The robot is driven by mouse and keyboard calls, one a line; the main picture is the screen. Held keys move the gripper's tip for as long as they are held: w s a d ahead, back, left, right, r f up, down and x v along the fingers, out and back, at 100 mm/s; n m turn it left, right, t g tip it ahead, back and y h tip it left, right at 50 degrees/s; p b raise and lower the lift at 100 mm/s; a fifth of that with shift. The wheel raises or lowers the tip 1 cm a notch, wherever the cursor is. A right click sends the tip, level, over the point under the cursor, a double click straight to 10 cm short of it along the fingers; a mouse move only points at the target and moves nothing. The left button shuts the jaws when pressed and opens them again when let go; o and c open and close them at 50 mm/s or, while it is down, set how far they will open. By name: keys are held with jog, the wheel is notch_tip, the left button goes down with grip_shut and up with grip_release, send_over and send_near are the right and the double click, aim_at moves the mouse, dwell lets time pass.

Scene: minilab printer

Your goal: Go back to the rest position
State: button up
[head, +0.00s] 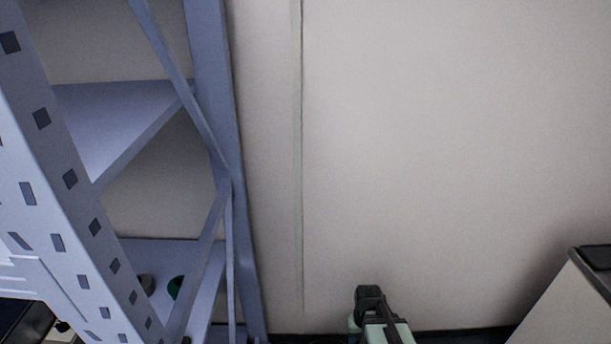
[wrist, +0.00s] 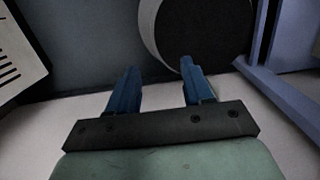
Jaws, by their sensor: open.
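My gripper (wrist: 158,66) shows in the wrist view, with two blue fingers on a dark bar in front of a pale green body. The fingers stand apart, and nothing is between them. In the head view, a black and pale green part of my arm shows at the bottom, right of centre. The fingers cannot be made out in the head view.
A blue-grey metal rack (head: 220,120) fills the head view's left, with small dark and green items (head: 175,287) low inside. A pale wall (head: 450,150) is behind. A light cabinet (head: 565,305) stands lower right. The wrist view shows a dark disc (wrist: 215,35) beyond the fingers.

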jog(key=s+f+g, duration=0.2)
jog(key=s+f, duration=0.5)
jog(key=s, duration=0.5)
jog(key=s+f+g, duration=0.3)
jog(key=s+f, duration=0.5)
jog(key=s, duration=0.5)
jog(key=shift+g, duration=0.3)
